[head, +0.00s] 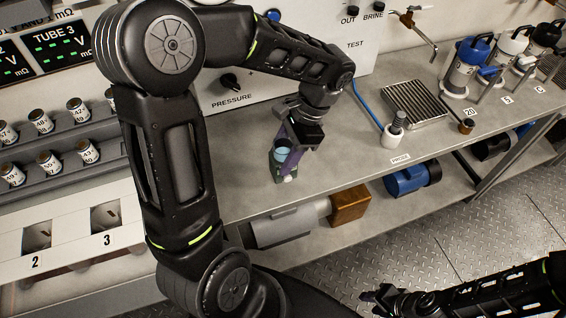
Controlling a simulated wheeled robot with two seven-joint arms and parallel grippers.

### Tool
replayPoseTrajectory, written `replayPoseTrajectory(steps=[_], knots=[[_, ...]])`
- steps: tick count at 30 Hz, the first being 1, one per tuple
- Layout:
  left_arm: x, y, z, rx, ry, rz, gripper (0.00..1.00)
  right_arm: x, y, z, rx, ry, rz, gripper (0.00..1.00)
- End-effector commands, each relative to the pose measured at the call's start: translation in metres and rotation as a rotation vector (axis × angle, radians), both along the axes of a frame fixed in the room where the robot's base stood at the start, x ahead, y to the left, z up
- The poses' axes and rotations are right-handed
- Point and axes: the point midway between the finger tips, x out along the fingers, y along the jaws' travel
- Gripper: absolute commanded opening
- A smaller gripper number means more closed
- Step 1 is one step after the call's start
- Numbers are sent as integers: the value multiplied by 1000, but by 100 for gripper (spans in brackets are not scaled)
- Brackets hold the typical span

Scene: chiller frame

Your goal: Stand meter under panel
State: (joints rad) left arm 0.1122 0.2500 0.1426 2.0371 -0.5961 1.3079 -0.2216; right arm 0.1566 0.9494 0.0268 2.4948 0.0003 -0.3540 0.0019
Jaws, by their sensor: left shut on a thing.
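A small dark green meter (276,166) with a pale teal top stands or hangs just at the bench surface, near the front edge. My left gripper (290,158) reaches down from above right and is shut on the meter; its purple fingers hide part of it. I cannot tell if the meter's base touches the bench. The pale panel (290,72) with the PRESSURE knob stands along the back of the bench, behind the meter. My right gripper (384,294) is low at the bottom right, over the floor, away from the bench; its finger gap is unclear.
A probe (396,128) with a blue cable, a slotted metal grate (415,104) and several coloured bottles (470,66) stand to the right. Racks of small jars (60,150) are at left. Bench in front of the panel is mostly clear. A blue cylinder (412,178) lies on the lower shelf.

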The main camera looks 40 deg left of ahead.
Motion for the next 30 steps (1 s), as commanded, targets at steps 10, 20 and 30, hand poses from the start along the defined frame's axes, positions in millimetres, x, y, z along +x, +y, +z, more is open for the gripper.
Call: replayPoseTrajectory(steps=[10,20,30], knots=[[-1,0,-36,-1,2,1,0,0,0,3,-1,1,-1,36],[-1,0,-40,0,1,0,0,0,0,-1,-1,0,0,36],[-1,0,-39,0,1,0,67,0,0,0,0,0,0,36]])
